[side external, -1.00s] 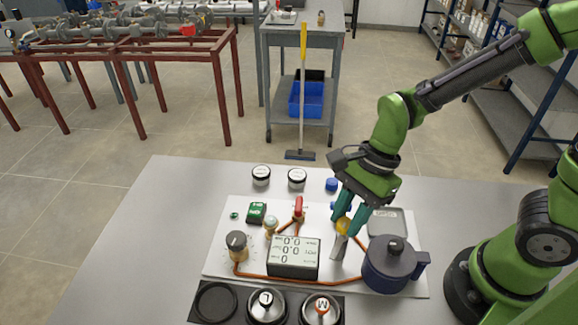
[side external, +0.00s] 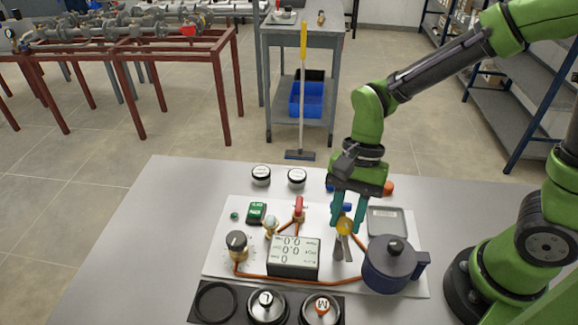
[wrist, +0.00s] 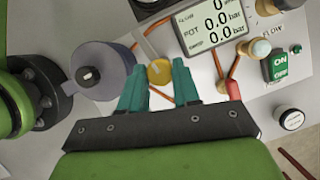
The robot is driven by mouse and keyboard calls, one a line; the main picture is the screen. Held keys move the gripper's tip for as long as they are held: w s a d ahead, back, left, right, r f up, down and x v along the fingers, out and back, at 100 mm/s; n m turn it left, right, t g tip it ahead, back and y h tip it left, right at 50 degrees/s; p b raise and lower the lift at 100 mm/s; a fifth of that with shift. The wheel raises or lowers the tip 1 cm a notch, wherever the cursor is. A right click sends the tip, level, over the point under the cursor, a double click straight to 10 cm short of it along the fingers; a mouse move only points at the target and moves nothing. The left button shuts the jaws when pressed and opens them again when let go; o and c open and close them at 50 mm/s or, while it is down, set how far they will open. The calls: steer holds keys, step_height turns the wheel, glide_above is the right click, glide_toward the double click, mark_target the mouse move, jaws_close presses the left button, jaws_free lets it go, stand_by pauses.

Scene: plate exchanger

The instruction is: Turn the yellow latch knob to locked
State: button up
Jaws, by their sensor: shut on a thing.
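The yellow latch knob (side external: 345,226) stands on the right half of the white panel, above a grey metal piece (side external: 347,248). My gripper (side external: 347,220) comes down from above with teal fingers, shut on the knob. In the wrist view the yellow knob (wrist: 159,73) shows between the fingertips (wrist: 158,75), with a pale metal strip just beyond it. The fingers hide part of the knob's sides. I cannot read any lock mark near it.
A dark lidded pot (side external: 389,268) stands close to the right of the knob, and a display box (side external: 293,257) to its left. A red-handled valve (side external: 299,207), a grey tray (side external: 386,222) and orange tubing (side external: 310,281) are nearby. The table's left side is clear.

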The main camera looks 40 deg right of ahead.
steer(key=n+h, duration=0.1)
steer(key=n, duration=0.2)
steer(key=n+g, duration=0.1)
steer(key=n, duration=0.1)
steer(key=shift+w+a+n+h, duration=0.15)
steer(key=shift+n+h, duration=0.25)
steer(key=n+h, duration=0.1)
steer(key=n, duration=0.2)
steer(key=n+g+h, duration=0.1)
steer(key=n, duration=0.2)
steer(key=shift+a, duration=0.15)
steer(key=o, duration=1)
steer(key=shift+o, duration=0.2)
steer(key=v, duration=1.7)
steer(key=shift+a, duration=0.2)
steer(key=shift+f, duration=0.1)
